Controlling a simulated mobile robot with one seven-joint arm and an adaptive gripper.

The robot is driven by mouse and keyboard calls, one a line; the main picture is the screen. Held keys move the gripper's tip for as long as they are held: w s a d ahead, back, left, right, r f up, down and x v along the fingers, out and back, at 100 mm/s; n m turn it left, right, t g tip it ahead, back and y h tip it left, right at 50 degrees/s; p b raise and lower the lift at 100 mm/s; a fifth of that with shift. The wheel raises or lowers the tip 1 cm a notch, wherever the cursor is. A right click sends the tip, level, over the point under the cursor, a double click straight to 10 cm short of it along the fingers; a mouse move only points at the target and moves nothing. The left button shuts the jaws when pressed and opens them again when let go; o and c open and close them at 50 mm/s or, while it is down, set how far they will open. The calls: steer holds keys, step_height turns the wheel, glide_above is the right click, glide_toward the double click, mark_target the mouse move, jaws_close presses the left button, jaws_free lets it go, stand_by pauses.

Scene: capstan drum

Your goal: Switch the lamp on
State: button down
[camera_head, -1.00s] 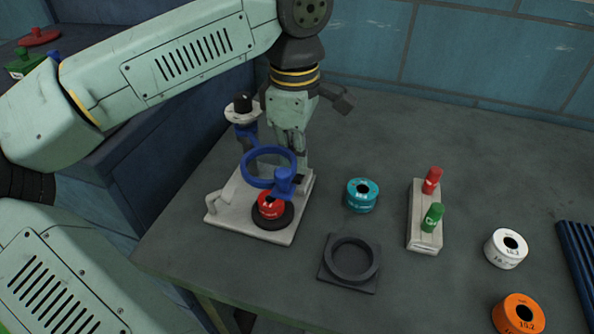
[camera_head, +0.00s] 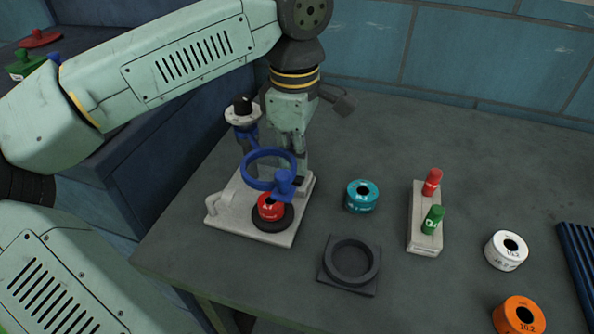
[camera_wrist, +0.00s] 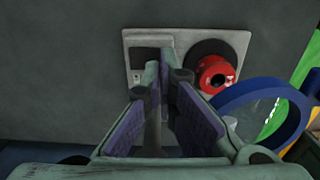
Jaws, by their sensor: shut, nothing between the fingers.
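A white-based device (camera_head: 228,213), which seems to be the lamp, stands at the table's left side. A blue ring (camera_head: 250,179) stands over its base, and a red drum (camera_head: 270,206) sits on a black disc there. My gripper (camera_head: 298,174) points down behind the ring, at the base's far right corner. In the wrist view, my gripper (camera_wrist: 164,68) is shut and empty beside a dark square patch (camera_wrist: 146,57) on the white plate (camera_wrist: 180,37); the fingers partly hide this patch. I cannot tell whether they touch it. No lit light shows.
A teal drum (camera_head: 361,196), a dark square holder (camera_head: 350,283) and a white block with red and green knobs (camera_head: 424,239) stand to the right. White (camera_head: 506,250) and orange (camera_head: 519,316) drums lie farther right. The table behind them is clear.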

mark_target(295, 179)
steer(key=shift+f+b, duration=0.95)
steer(key=shift+f, duration=0.2)
stand_by(0.5)
steer(key=shift+r+p, duration=2.6)
steer(key=shift+r, duration=1)
